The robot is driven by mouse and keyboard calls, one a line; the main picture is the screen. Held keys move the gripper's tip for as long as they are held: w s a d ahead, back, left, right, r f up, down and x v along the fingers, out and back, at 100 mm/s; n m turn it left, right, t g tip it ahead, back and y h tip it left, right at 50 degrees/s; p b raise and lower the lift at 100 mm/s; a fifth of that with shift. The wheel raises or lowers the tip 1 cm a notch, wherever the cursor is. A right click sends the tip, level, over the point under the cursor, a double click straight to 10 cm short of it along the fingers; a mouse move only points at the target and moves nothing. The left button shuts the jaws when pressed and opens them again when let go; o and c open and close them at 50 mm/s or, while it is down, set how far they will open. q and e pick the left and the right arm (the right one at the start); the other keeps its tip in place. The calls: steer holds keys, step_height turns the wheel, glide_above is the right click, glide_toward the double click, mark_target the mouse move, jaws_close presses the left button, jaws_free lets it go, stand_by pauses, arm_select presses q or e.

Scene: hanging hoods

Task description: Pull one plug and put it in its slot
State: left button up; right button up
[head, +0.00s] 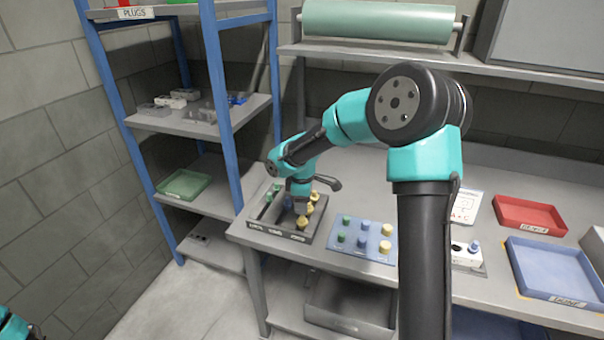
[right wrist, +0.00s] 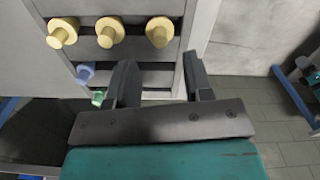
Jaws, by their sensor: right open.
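A dark tray (head: 262,212) with labelled lanes sits at the bench's left end. It holds green plugs (head: 277,187), a partly hidden blue plug (head: 288,201) and yellow plugs (head: 302,222). A blue board (head: 352,251) beside it carries green, blue and yellow plugs. My right gripper (head: 301,204) is over the tray. In the right wrist view its jaws (right wrist: 160,77) are apart with nothing between them. A yellow plug (right wrist: 160,31) shows just beyond the gap, with two more yellow plugs to its left. A blue plug and a green plug show near the left finger. A teal piece of my left arm shows at the lower left corner.
A blue-framed shelf (head: 212,80) stands left of the bench, with a green tray (head: 184,184) on it. A white device (head: 467,253), a red tray (head: 530,216) and a blue tray (head: 554,269) are at the right. An upper shelf (head: 390,56) carries a green roll.

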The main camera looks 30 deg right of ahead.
step_height(320, 180, up, 11)
steer(key=shift+r, duration=0.2)
stand_by(0.5)
